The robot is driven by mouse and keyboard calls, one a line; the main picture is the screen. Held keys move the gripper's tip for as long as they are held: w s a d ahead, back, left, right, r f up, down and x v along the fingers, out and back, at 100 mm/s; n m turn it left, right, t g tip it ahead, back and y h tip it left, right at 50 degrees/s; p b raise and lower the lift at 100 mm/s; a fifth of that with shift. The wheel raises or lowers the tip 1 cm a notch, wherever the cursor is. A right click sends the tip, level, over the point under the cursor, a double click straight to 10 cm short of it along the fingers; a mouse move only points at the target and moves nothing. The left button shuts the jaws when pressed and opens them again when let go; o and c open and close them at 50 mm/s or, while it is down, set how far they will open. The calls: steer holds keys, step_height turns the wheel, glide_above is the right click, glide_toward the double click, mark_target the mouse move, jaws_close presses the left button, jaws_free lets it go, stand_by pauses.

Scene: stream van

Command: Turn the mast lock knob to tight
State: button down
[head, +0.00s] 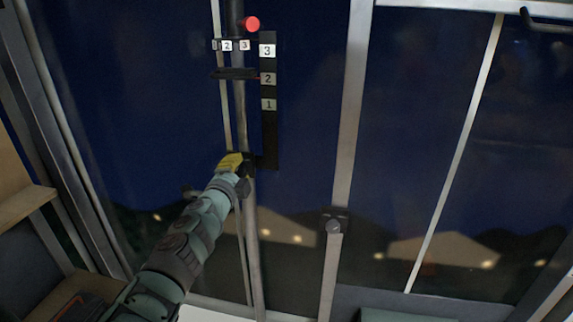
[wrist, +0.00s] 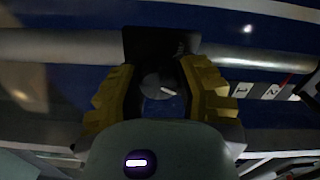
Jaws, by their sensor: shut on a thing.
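The mast (head: 252,232) is a grey metal pole running up in front of dark blue panes in the head view. My gripper (head: 232,163) has yellow fingers and reaches a dark clamp on the mast. In the wrist view, my gripper (wrist: 156,78) is shut on the mast lock knob (wrist: 155,82), with one finger on each side. The knob is dark and round with a short white pointer line, which slants toward the lower right in that view. The clamp (wrist: 150,42) shows behind the knob. I see no readable tight mark. In the head view my gripper mostly hides the knob.
A black scale strip (head: 269,130) with labels 1, 2 and 3 stands right of the mast. A red ball (head: 251,24) is near its top. Another round knob (head: 333,226) sits on the frame post to the right. A wooden shelf (head: 22,203) is at the left.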

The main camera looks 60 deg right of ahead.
steer(key=shift+s+d+r, duration=0.1)
steer(key=shift+s+d, duration=0.1)
steer(key=shift+s, duration=0.2)
steer(key=c, duration=0.9)
jaws_free()
steer(key=o, duration=0.3)
steer(key=shift+w, duration=0.2)
steer(key=shift+o, duration=0.2)
steer(key=shift+a, duration=0.1)
steer(key=shift+a, duration=0.55)
steer(key=v, duration=1.1)
steer(key=shift+s, duration=0.1)
